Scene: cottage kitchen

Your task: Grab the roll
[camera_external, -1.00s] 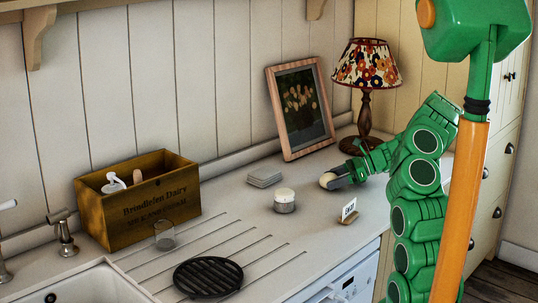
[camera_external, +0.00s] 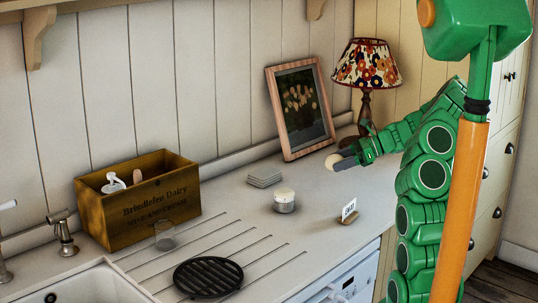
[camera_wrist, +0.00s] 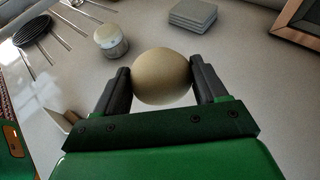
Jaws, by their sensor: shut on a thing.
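The roll (camera_external: 333,161) is a pale, rounded bun at the tip of my gripper (camera_external: 345,163), above the counter near the lamp. In the wrist view the roll (camera_wrist: 162,77) sits between the two dark fingers of my gripper (camera_wrist: 163,84), which are shut on it from both sides. In the external view the finger hides part of the roll.
On the counter (camera_external: 235,205) stand a small lidded jar (camera_external: 285,201), a stack of grey coasters (camera_external: 264,177), a small card in a holder (camera_external: 348,211), a lamp (camera_external: 366,65), a leaning picture frame (camera_external: 300,108), a wooden box (camera_external: 150,206), a glass (camera_external: 165,236) and a black trivet (camera_external: 208,277).

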